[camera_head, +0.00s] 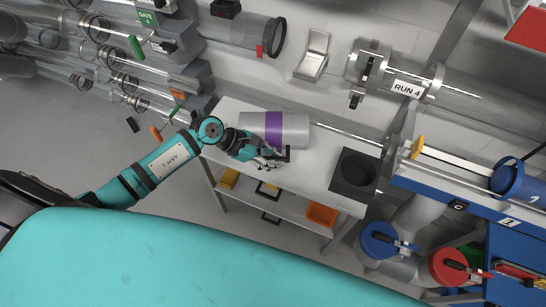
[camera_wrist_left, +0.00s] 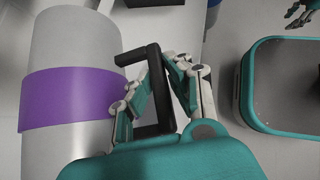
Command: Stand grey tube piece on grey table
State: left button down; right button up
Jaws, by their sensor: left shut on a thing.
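The grey tube piece (camera_head: 296,130) with a purple band lies on its side at the back of the grey table (camera_head: 315,172) in the head view. I cannot tell whether it rests on the tabletop or is just above it. My left gripper (camera_head: 268,161) is at its near side, shut on the tube's black handle. In the left wrist view the fingers (camera_wrist_left: 165,88) are on either side of the black handle (camera_wrist_left: 152,75), and the tube (camera_wrist_left: 75,45) is to their left. Jointed fingers (camera_wrist_left: 299,14), apparently my right gripper's, show at the top right corner; their opening is unclear.
A black block with a round recess (camera_head: 356,174) stands at the table's right end. A yellow bin (camera_head: 229,178) and an orange bin (camera_head: 322,214) sit on the lower shelf. Clear pipes fill the left back. The tabletop between tube and block looks clear.

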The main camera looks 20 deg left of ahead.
pick_arm(q)
jog(key=c, duration=1.3)
grip_release()
jog(key=shift+o, duration=0.2)
jog(key=v, duration=1.2)
jog(key=shift+b, duration=0.45)
